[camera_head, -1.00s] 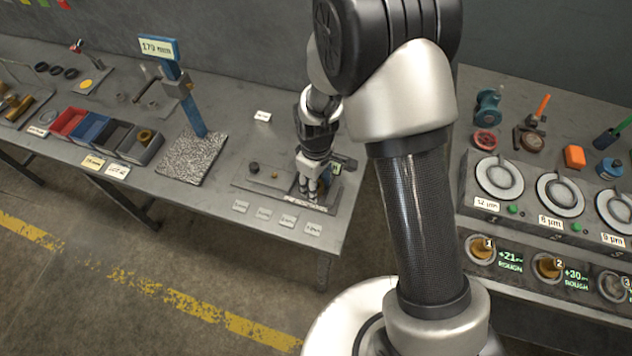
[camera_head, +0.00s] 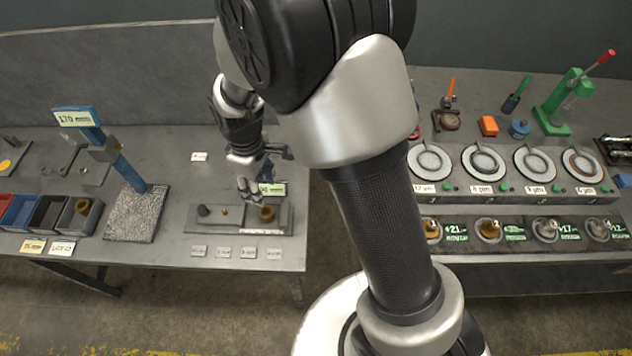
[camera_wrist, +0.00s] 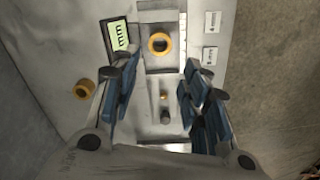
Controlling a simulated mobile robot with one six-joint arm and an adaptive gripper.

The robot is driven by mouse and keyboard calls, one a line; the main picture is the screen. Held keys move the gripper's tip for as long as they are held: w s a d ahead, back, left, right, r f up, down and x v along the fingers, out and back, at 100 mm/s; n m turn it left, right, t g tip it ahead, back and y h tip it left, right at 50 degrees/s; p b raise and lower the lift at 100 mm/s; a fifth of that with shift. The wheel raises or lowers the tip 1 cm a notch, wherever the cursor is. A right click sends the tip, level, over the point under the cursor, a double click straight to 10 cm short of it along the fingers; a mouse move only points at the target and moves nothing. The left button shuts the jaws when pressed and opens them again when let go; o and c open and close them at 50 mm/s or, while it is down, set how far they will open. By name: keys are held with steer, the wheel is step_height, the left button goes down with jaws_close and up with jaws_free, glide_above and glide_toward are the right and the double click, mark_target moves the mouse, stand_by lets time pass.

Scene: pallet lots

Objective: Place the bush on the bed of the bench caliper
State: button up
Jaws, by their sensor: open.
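The bush (camera_head: 267,212), a brass-coloured ring, sits on the bed at the right end of the bench caliper (camera_head: 240,228). In the wrist view the bush (camera_wrist: 158,43) stands on the bed (camera_wrist: 158,63) with its hole facing the camera. The caliper's display (camera_wrist: 118,35) reads "mm". My gripper (camera_head: 248,198) is above the caliper, just left of the bush. In the wrist view its blue-padded fingers (camera_wrist: 155,95) are wide apart with nothing between them, and the bush lies clear ahead of them.
A second brass ring (camera_wrist: 83,88) lies behind the caliper. A small pin (camera_wrist: 164,96) and a dark knob (camera_wrist: 165,116) stand along the caliper. Several small plates (camera_head: 222,252) line the front.

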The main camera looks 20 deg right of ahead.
steer(key=s+d+r+m+t, duration=0.15)
steer(key=d+r, duration=0.25)
steer(key=r, duration=0.5)
steer(key=s+d+r+m+t, duration=0.1)
steer(key=s+d+r+m, duration=0.3)
steer(key=s, duration=0.5)
steer(key=s+d+r+m+t, duration=0.2)
steer(key=s+d+r+m, duration=0.2)
steer(key=s+r, duration=0.5)
steer(key=shift+d+m, duration=0.3)
steer(key=shift+m, duration=0.25)
